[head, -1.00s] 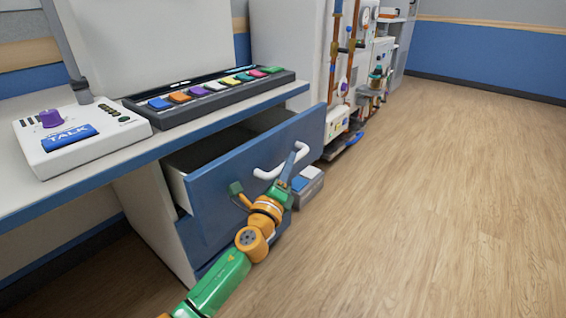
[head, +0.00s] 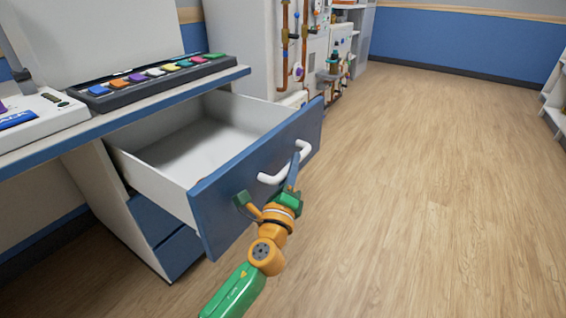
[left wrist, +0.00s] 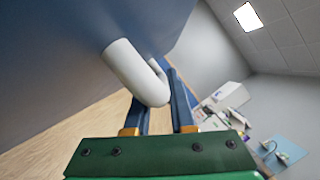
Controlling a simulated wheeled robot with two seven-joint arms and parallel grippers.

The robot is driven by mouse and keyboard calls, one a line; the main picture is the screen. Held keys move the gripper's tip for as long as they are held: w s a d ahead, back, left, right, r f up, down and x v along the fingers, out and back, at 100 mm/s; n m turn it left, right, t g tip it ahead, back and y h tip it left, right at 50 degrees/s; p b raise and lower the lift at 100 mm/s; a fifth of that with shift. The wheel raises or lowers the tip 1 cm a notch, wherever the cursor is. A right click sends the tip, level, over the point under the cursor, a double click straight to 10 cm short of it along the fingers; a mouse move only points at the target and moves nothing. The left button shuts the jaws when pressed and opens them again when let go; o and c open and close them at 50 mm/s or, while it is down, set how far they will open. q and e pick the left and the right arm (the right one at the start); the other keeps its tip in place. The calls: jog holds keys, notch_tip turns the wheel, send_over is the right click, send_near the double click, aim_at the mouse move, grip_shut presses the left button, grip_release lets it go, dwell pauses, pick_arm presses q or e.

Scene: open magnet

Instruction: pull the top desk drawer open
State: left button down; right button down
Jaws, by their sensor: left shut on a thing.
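The top desk drawer (head: 236,187) has a blue front and a white, empty-looking inside. It stands well out from the desk. Its white curved handle (head: 270,179) is on the front. My left gripper (head: 294,168) is at the handle's middle, shut on it, with one blue finger showing above the bar. In the left wrist view the handle (left wrist: 134,70) passes between the two blue fingers (left wrist: 158,100). My right gripper is not in view.
More blue drawers (head: 178,252) sit below, shut. Wooden floor (head: 430,190) is clear to the right.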

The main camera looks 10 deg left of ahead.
pick_arm(q)
jog(key=shift+s+d, duration=0.1)
jog(key=shift+d, duration=0.2)
jog(key=c, duration=0.8)
grip_release()
jog(key=shift+o, duration=0.2)
jog(key=shift+s, duration=0.1)
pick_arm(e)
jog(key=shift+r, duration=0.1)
pick_arm(q)
jog(key=v, duration=0.7)
jog(key=shift+p, duration=0.4)
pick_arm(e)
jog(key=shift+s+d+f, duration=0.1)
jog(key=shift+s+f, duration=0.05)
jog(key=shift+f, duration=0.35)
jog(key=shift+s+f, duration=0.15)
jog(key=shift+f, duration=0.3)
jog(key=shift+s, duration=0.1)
